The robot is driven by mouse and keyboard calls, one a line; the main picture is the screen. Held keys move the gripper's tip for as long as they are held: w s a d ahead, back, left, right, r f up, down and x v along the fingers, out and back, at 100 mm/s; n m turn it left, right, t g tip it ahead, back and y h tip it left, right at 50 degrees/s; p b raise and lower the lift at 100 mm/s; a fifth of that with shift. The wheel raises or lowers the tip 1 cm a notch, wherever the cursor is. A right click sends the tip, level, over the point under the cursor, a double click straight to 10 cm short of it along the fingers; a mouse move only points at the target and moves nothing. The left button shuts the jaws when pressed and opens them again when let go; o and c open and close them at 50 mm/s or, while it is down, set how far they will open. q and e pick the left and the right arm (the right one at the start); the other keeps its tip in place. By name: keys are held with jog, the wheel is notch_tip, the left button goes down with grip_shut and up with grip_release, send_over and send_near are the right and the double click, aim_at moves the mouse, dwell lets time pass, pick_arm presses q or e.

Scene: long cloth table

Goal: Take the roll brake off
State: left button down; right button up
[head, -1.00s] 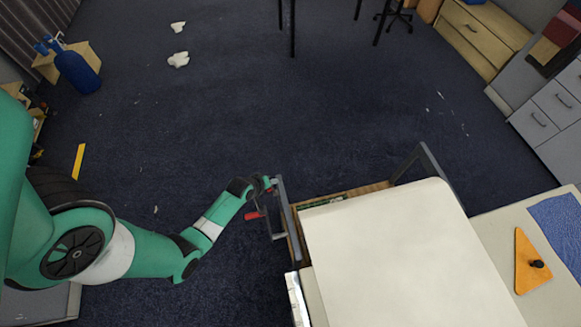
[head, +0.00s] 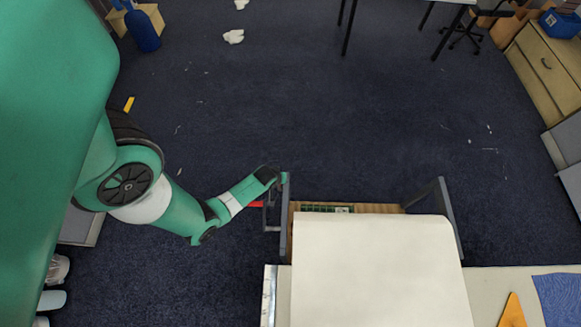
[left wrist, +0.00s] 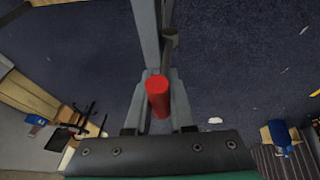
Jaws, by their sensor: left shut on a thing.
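The roll brake shows as a red handle (head: 256,204) with a dark grey lever, at the left side of the grey frame on the table's far end. In the left wrist view the red handle (left wrist: 158,97) sits between the two grey fingers of my left gripper (left wrist: 160,80), which is shut on it. In the head view the wrist partly covers that gripper, so its fingers are hard to make out. My right gripper is in no view.
The grey frame (head: 446,215) stands at the end of the cloth-covered table (head: 375,270). An orange triangular piece (head: 512,312) and blue cloth (head: 558,298) lie at right. Dark carpet (head: 310,120) beyond the table is mostly clear.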

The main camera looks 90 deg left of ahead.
pick_arm(q)
jog(key=c, duration=0.8)
grip_release()
jog(key=shift+o, duration=0.2)
jog(key=p+v, duration=0.3)
jog(key=v, duration=0.3)
jog(key=shift+r, duration=0.45)
jog(key=shift+d+r+p, duration=0.3)
jog(key=shift+p, duration=0.1)
jog(key=shift+s, duration=0.1)
jog(key=shift+f, duration=0.1)
